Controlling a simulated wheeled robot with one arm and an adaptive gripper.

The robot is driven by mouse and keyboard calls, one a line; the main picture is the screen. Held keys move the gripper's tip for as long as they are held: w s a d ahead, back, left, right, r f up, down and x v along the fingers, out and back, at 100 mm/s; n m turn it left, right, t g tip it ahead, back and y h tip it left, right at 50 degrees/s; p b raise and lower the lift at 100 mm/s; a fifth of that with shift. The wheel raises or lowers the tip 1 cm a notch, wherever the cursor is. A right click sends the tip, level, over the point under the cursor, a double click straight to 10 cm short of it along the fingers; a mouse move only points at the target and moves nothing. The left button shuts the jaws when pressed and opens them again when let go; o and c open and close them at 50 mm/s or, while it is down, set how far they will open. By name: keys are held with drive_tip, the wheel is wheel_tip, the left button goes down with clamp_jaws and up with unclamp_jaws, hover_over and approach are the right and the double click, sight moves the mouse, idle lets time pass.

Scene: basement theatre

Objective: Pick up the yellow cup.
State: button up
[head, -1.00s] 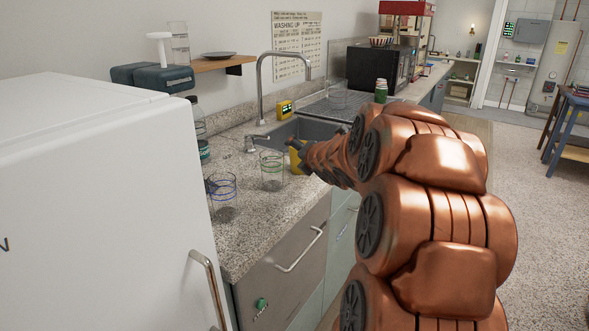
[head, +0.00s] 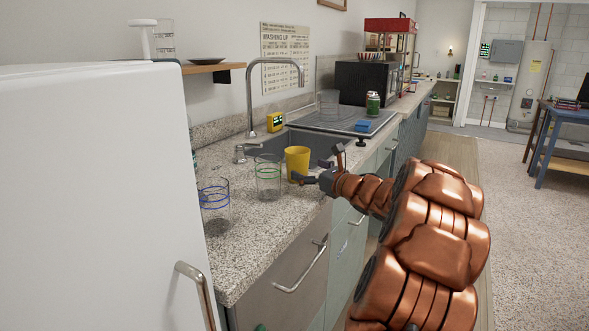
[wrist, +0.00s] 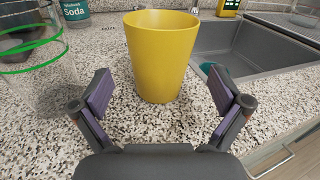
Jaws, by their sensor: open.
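The yellow cup (head: 297,163) stands upright on the speckled counter, at the near left corner of the sink. In the wrist view the cup (wrist: 161,55) is straight ahead, centred beyond the fingertips. My gripper (head: 322,163) is just right of the cup in the head view. In the wrist view my gripper (wrist: 163,95) is open, its purple-padded fingers spread to either side of the cup's base line. The fingers are empty and do not appear to touch the cup.
A green-ringed glass (head: 268,177) stands close left of the cup, also in the wrist view (wrist: 30,60). A blue-ringed glass (head: 214,205) is nearer the white fridge (head: 95,200). The sink (wrist: 245,55) lies right of the cup.

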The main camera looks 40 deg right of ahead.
sight(296, 164)
drive_tip(key=shift+w+d+p, duration=0.2)
drive_tip(key=shift+w+p, duration=0.1)
drive_tip(key=shift+w, duration=2.35)
